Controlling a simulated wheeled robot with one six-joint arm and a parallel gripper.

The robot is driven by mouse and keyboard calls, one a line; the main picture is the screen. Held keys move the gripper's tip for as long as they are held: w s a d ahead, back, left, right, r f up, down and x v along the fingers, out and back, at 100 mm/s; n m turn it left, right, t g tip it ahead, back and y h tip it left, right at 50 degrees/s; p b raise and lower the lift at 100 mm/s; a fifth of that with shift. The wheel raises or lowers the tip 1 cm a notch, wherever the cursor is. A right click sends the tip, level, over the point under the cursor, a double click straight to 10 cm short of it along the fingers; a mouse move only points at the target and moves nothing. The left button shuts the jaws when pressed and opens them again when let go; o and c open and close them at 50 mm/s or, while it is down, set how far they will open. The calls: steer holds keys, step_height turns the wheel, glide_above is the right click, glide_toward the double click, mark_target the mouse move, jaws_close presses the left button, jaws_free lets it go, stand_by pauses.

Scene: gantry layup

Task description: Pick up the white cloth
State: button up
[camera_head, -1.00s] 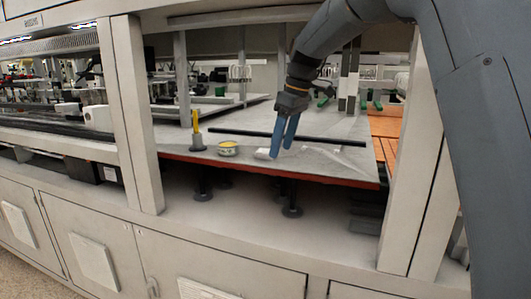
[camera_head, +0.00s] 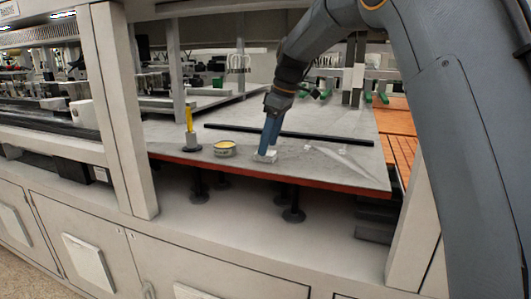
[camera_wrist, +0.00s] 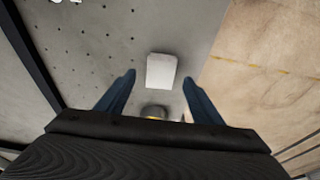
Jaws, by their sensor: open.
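The white cloth (camera_head: 270,158) is a small folded pad lying near the front edge of the grey table plate. It shows in the wrist view as a pale rectangle (camera_wrist: 161,70) close to the plate's edge. My gripper (camera_head: 266,151) points down at the cloth, its blue fingers at or just above it; I cannot tell whether they touch it. In the wrist view my gripper (camera_wrist: 159,79) is open, with the cloth centred between and slightly beyond the fingertips. The fingers hide part of the cloth in the head view.
A round tin with yellow contents (camera_head: 225,148) and a holder with a yellow tool (camera_head: 190,137) stand left of the cloth. A long black bar (camera_head: 330,138) lies behind. A pale frame post (camera_head: 118,110) stands at the left. The plate right of the cloth is mostly clear.

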steer(key=shift+p+x, duration=0.3)
steer(key=shift+x, duration=0.95)
steer(key=c, duration=1.2)
steer(key=shift+r, duration=0.1)
